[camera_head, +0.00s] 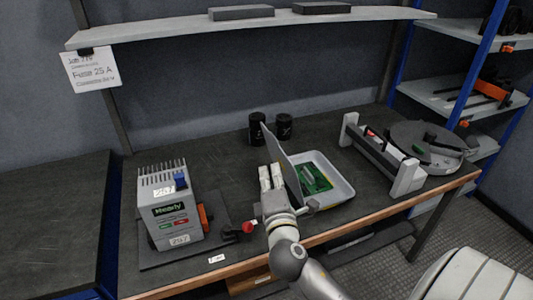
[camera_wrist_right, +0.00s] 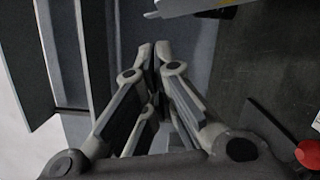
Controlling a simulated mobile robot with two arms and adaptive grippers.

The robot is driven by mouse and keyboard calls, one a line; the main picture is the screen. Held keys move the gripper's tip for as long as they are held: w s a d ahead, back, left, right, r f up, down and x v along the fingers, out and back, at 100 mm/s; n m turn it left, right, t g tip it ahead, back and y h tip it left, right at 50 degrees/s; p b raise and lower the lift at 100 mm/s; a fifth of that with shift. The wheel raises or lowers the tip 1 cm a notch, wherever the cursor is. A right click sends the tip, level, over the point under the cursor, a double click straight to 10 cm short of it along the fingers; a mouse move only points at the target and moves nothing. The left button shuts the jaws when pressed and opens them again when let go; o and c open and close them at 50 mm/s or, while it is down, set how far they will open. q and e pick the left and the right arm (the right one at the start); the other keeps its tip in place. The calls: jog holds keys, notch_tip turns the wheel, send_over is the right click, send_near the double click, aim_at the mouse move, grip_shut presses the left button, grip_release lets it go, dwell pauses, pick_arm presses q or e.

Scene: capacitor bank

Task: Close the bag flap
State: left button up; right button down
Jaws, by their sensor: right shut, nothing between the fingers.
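A white tray-like container (camera_head: 341,187) stands near the table's front edge with a green circuit board (camera_head: 314,178) inside. A thin grey flap (camera_head: 283,163) stands upright, tilted, along the container's left side; it looks like the bag flap. My right gripper (camera_head: 270,177) is just left of the flap, in front of its outer face. I cannot tell whether it touches the flap. In the right wrist view its fingers (camera_wrist_right: 155,50) are shut together with nothing between them. My left gripper is in neither view.
A grey device (camera_head: 170,205) with a display stands at the left on a dark plate. A red knob (camera_head: 248,227) is near my right arm. Two black cylinders (camera_head: 257,128) stand behind the flap. A rack and round turntable (camera_head: 428,143) are at right. A shelf (camera_head: 250,25) hangs above.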

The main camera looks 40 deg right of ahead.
jog(key=p+x, duration=0.1)
jog(key=x, duration=0.9)
jog(key=shift+s+r, duration=0.1)
jog(key=shift+r, duration=0.1)
